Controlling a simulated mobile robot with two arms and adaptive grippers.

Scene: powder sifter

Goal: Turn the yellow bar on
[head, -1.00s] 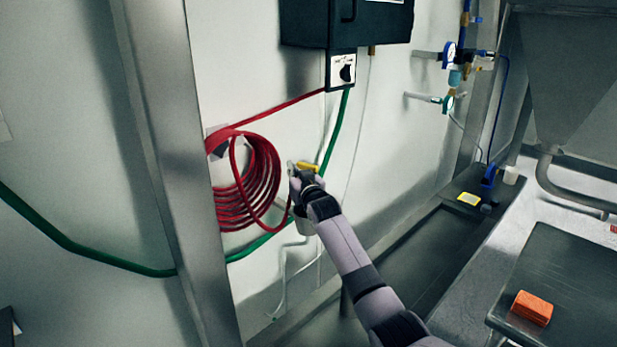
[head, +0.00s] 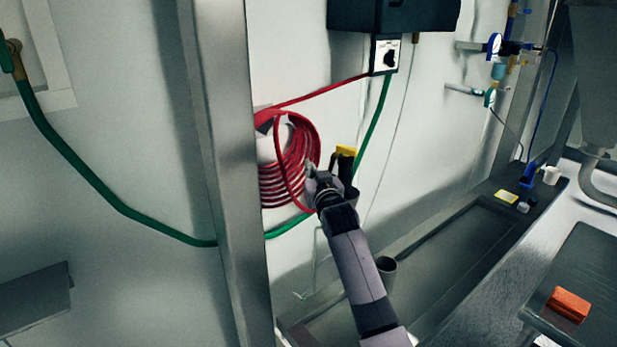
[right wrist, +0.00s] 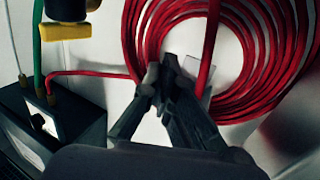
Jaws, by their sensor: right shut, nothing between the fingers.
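The yellow bar (head: 346,151) is a short bar on a dark fitting low on the wall, right of the red hose coil. In the right wrist view the yellow bar (right wrist: 66,31) is at the upper left under a dark part, lying roughly crosswise to the green hose. My right gripper (head: 312,170) is shut and empty, just left of the bar and in front of the coil's right edge. In the right wrist view its fingertips (right wrist: 163,68) meet before the coil, apart from the bar. My arm hides part of the fitting. My left gripper is not in view.
The red hose coil (head: 287,180) hangs close behind the gripper. A green hose (head: 373,128) runs up to a switch box (head: 385,55). A steel post (head: 222,140) stands left. A dark trough (head: 420,270) lies below; an orange block (head: 568,304) is at lower right.

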